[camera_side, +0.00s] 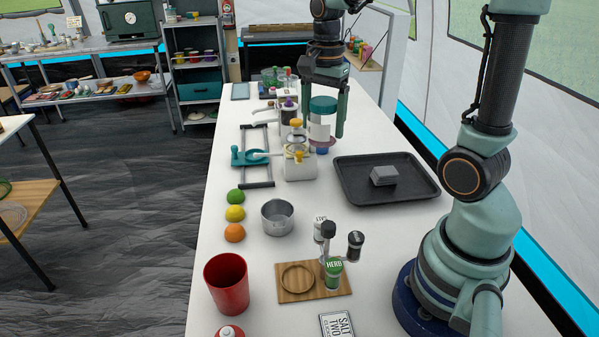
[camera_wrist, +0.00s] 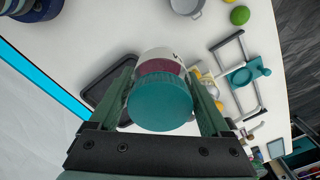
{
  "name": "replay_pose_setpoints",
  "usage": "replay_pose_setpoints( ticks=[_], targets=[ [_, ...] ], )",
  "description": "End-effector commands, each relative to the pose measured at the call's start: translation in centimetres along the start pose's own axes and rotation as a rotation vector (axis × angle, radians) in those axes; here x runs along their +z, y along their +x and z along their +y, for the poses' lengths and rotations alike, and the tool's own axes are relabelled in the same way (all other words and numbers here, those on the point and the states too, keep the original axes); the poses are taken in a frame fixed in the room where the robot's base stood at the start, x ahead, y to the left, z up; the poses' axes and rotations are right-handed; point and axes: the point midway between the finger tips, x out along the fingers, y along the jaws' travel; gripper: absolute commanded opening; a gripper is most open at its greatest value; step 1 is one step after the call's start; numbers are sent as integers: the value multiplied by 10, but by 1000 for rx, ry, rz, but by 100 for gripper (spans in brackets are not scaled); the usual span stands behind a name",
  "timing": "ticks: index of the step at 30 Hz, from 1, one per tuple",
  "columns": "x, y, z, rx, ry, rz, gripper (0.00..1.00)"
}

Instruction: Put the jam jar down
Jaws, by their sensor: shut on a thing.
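The jam jar (camera_side: 321,128) has a teal lid, a white label and dark red-purple contents. It is upright between the two green fingers of my gripper (camera_side: 323,122), toward the far part of the white table. In the wrist view the jar's teal lid (camera_wrist: 160,103) faces the camera, with the fingers of my gripper (camera_wrist: 163,75) on both sides. My gripper is shut on the jar. A small blue thing (camera_side: 322,151) shows just under the jar in the side view; I cannot tell whether they touch.
A black tray (camera_side: 350,187) with a grey block (camera_side: 384,175) lies to the jar's right in the side view. A white stand with yellow-topped items (camera_side: 299,168) and a dark frame (camera_side: 257,184) are to its left. A metal pot (camera_side: 277,218) stands nearer. Bare table lies between pot and tray.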

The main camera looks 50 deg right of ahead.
Motion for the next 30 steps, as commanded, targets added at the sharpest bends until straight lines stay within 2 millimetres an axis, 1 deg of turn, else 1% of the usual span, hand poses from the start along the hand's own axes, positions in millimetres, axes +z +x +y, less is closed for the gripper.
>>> replay_pose_setpoints(
  ticks=[1, 4, 8, 11, 18, 21, 25, 27, 30],
  targets=[
    [0, -5, 0, -2, -5, 1, 0],
    [3, -8, -1, -2, -50, 1, 0],
    [14, -5, -3, 0, -214, 0, 0],
    [27, 0, -5, 1, -412, -1, 0],
    [60, 15, -8, 0, -940, 0, 0],
    [71, 20, -8, 0, -1133, 0, 0],
    [83, 25, -8, 0, -1328, 0, 0],
    [87, 27, -7, 0, -1402, 0, 0],
    [90, 28, -7, -1, -1468, 1, 0]
  ],
)
